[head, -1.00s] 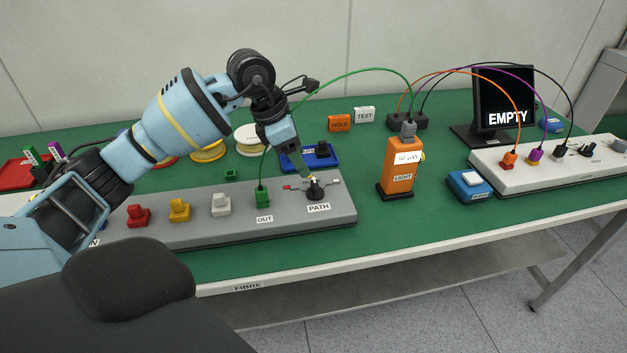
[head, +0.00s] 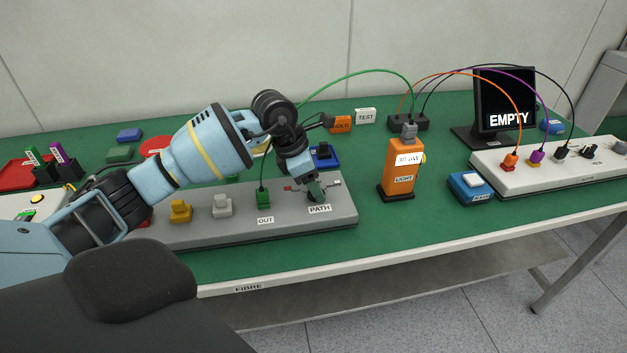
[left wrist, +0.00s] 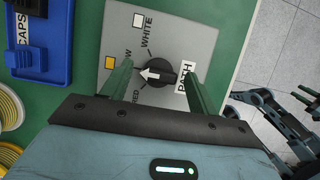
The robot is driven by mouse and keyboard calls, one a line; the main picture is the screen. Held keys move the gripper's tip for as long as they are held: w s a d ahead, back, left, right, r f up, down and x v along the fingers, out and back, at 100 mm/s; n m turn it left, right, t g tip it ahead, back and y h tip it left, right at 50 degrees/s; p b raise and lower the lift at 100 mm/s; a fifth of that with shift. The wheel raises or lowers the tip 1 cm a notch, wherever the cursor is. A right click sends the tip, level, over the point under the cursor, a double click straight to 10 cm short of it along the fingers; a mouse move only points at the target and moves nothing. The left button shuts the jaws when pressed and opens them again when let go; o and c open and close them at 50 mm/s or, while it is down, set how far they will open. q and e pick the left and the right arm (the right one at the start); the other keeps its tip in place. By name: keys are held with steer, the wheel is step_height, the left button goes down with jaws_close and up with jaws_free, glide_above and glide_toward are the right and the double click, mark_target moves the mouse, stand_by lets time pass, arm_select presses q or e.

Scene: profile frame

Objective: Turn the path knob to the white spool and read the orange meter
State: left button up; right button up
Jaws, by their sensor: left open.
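The path knob (head: 316,194) is on the right end of the grey panel, partly hidden by my left gripper (head: 314,188). In the left wrist view the black knob (left wrist: 160,73) lies between the open fingers of my left gripper (left wrist: 158,84). I cannot tell whether the fingers touch the knob. The orange meter (head: 399,181) stands upright to the right; its display (head: 409,159) is too blurred to read surely. The white spool is mostly hidden behind my arm.
A blue tray (head: 325,160) lies behind. A monitor (head: 505,98) shows EMPTY. Parts of my other arm seem to show at the wrist view's right edge.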

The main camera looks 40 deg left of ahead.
arm_select(q)
steer(key=shift+c, duration=0.4)
steer(key=c, duration=0.9)
steer(key=shift+m, duration=0.3)
steer(key=m+g+h+b, duration=0.1)
steer(key=m, duration=0.2)
steer(key=shift+w+a+m, duration=0.1)
steer(key=shift+m, duration=0.2)
steer(key=m+g+b, duration=0.1)
steer(key=m, duration=0.1)
steer(key=m+g+b, duration=0.1)
steer(key=m, duration=0.2)
steer(key=shift+w+h, duration=0.15)
steer(key=shift+h, duration=0.25)
steer(key=shift+m+g, duration=0.4)
steer(key=shift+m, duration=0.4)
